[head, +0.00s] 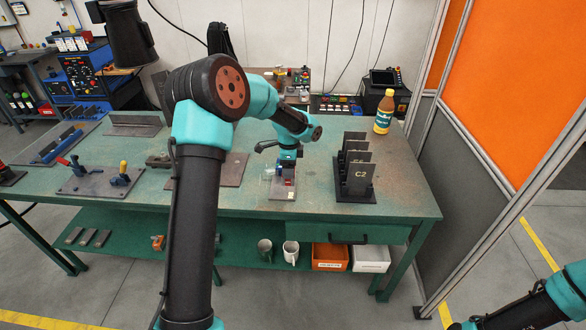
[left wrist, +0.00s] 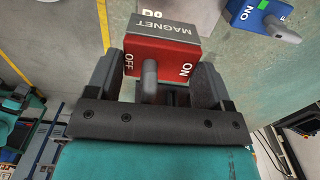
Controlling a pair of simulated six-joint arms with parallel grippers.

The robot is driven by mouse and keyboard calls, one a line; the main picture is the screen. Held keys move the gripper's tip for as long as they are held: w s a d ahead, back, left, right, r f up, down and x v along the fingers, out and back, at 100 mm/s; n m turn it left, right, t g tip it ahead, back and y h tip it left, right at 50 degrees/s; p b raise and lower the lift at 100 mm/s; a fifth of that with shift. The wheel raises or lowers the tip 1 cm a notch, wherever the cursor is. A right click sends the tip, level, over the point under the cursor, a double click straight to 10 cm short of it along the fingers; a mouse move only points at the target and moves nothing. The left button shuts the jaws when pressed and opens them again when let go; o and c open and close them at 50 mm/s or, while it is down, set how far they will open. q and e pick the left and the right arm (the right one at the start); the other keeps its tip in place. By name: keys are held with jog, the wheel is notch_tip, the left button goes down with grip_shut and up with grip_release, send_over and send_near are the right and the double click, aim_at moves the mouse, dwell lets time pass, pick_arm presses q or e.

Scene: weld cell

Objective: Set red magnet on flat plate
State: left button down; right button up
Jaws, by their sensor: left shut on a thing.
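The red magnet (left wrist: 165,58), a block marked MAGNET, OFF and ON with a grey knob, sits between the two dark fingers of my left gripper (left wrist: 158,80) in the left wrist view. The gripper is shut on it. In the head view my left gripper (head: 287,160) points down over a small grey holder (head: 283,191) at the table's middle, and the red magnet (head: 288,172) shows small under it. I cannot tell whether it touches the holder. A flat brownish plate (head: 233,172) lies on the table left of the holder, partly hidden by my left arm. My right gripper is out of view.
A blue magnet (left wrist: 258,17) is close beside the red one in the left wrist view. A rack of dark plates (head: 358,178) marked C2 stands right of the holder. A yellow-brown bottle (head: 384,113) is farther back. A plate with clamps (head: 101,184) lies at left.

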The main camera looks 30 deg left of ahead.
pick_arm(q)
jog(key=shift+f, duration=0.25)
jog(key=shift+f, duration=2.9)
jog(key=shift+f, duration=0.3)
grip_release()
jog(key=shift+f, duration=0.1)
notch_tip(320, 180, up, 18)
jog(key=shift+f, duration=0.2)
dwell(0.7)
